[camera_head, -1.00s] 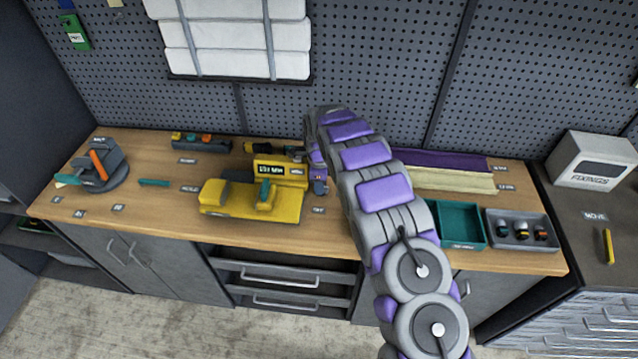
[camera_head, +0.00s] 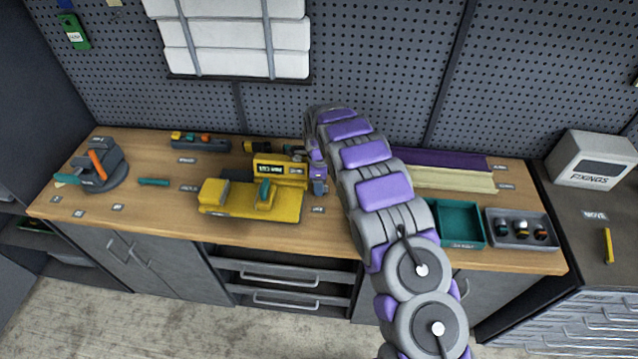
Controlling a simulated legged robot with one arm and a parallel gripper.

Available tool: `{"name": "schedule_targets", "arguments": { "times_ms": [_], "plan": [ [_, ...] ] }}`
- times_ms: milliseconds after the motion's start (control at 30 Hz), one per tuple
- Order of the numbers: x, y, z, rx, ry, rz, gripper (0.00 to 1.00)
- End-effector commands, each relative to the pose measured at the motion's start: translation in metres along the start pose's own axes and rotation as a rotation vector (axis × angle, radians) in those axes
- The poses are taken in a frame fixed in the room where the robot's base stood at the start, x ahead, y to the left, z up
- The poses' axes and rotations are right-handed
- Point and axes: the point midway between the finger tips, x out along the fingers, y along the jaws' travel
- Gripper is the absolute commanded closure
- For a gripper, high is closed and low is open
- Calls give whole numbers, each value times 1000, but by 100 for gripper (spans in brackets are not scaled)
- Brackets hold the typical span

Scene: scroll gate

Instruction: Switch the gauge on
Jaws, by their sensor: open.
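The yellow gauge (camera_head: 280,173) stands on the wooden bench, with a dark display showing lit green characters too small to read for sure. Its yellow base (camera_head: 227,205) reaches left and forward, with a teal part (camera_head: 265,193) on top. My gripper (camera_head: 312,178) is at the gauge's right end, small and partly hidden by my purple and grey arm. It is open. I cannot tell whether its fingers touch the gauge. The gauge's switch is not distinguishable.
A grey holder with an orange handle (camera_head: 97,165) stands at the bench's left. A teal tray (camera_head: 461,222) and a grey tray of small bottles (camera_head: 521,232) are at the right. A pegboard rises behind. The front left of the bench is fairly clear.

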Motion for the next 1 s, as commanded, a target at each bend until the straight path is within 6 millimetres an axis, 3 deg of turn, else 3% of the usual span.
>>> {"name": "schedule_targets", "arguments": {
  "times_ms": [167,700,1000],
  "plan": [
    [-23,-1,0,0,-1,-3,57],
    [-139,-2,1,-1,-1,-5,57],
    [-169,-2,1,0,0,-1,57]
  ]
}}
